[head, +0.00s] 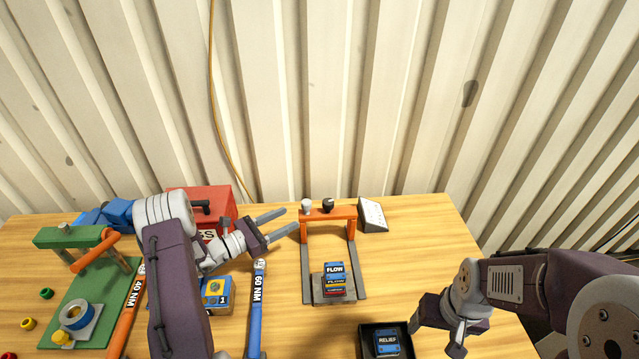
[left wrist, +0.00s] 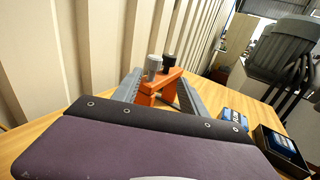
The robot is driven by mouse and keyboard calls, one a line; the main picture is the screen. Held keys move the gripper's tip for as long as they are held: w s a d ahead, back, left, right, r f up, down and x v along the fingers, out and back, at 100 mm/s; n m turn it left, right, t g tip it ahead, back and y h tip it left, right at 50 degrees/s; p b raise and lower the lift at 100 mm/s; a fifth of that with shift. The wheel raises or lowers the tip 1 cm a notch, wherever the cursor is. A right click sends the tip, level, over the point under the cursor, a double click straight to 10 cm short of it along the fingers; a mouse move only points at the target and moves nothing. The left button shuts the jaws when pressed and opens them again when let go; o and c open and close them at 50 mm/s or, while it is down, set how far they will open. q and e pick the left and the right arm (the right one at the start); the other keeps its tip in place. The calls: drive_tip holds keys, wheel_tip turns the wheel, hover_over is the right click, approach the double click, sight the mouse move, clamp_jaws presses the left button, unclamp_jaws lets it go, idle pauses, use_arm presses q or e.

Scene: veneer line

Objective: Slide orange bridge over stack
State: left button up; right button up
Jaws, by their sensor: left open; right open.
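The orange bridge (head: 340,213) stands upright at the far end of two grey rails (head: 358,268), with a white knob and a black knob on top. The stack (head: 334,281) of labelled blocks, the upper ones blue and marked FLOW, sits between the rails nearer to me, apart from the bridge. My left gripper (head: 290,220) is open and empty, its fingers pointing right at the bridge's left end. In the left wrist view the bridge (left wrist: 158,86) shows between the spread fingers. My right gripper (head: 457,340) is open and empty, low over the table's right side.
A black tray (head: 363,345) holding a blue RELIEF block is left of my right gripper. A red box (head: 222,196), a blue 60 NM wrench (head: 257,310), an orange 40 NM wrench (head: 124,320) and a green fixture (head: 75,238) fill the left. A sloped panel (head: 372,213) stands right of the bridge.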

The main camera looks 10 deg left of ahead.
sight(306, 202)
use_arm(q)
drive_tip(key=shift+n+t, duration=0.4)
drive_tip(key=shift+t, duration=0.1)
drive_tip(key=x, duration=0.2)
drive_tip(key=p+x, duration=0.1)
drive_tip(key=x, duration=0.2)
drive_tip(key=p+x, duration=0.1)
drive_tip(key=x, duration=0.2)
drive_tip(key=shift+w+a+r, duration=0.15)
drive_tip(key=shift+w+a, duration=0.1)
drive_tip(key=shift+w, duration=0.15)
drive_tip(key=shift+w+d, duration=0.25)
drive_tip(key=shift+w, duration=0.05)
clamp_jaws()
